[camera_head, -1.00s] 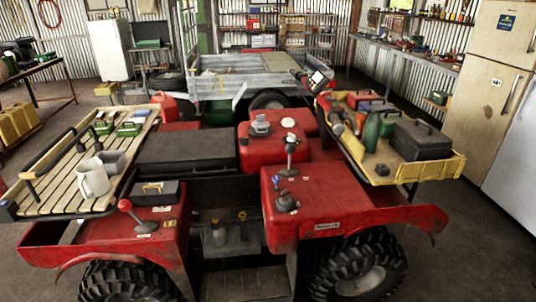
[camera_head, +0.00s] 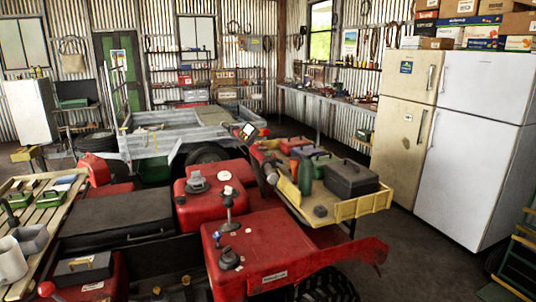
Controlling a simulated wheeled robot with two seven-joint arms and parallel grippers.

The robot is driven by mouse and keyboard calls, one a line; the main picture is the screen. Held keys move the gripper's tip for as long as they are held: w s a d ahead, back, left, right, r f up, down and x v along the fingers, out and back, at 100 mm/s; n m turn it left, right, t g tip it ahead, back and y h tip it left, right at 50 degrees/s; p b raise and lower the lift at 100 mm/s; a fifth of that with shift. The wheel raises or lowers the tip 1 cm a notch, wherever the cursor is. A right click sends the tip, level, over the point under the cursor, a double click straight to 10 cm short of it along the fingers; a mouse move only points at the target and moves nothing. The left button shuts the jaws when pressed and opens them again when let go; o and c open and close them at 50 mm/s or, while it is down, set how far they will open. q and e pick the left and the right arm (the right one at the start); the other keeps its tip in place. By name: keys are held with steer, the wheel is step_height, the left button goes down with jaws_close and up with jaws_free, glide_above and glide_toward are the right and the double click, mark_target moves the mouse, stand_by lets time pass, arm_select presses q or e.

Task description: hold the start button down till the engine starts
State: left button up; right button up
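The red quad (camera_head: 265,245) fills the lower left and middle of the head view, with a black seat (camera_head: 118,219). Its red covers carry a grey cap (camera_head: 197,184), a lever (camera_head: 228,207), a blue knob (camera_head: 229,226) and a dark knob (camera_head: 229,259). A small pale-faced display (camera_head: 249,131) stands up near the yellow tray, close to a dark grip (camera_head: 268,172). I cannot make out which part is the start button. Neither of my grippers shows in the view.
A yellow tray (camera_head: 357,208) holds a dark toolbox (camera_head: 350,178) and bottles. A slatted rack (camera_head: 40,235) bears mugs and boxes at left. A white fridge (camera_head: 476,150) and cream fridge (camera_head: 402,124) stand right. Dark floor (camera_head: 420,260) lies free before them; a trailer (camera_head: 160,140) stands behind.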

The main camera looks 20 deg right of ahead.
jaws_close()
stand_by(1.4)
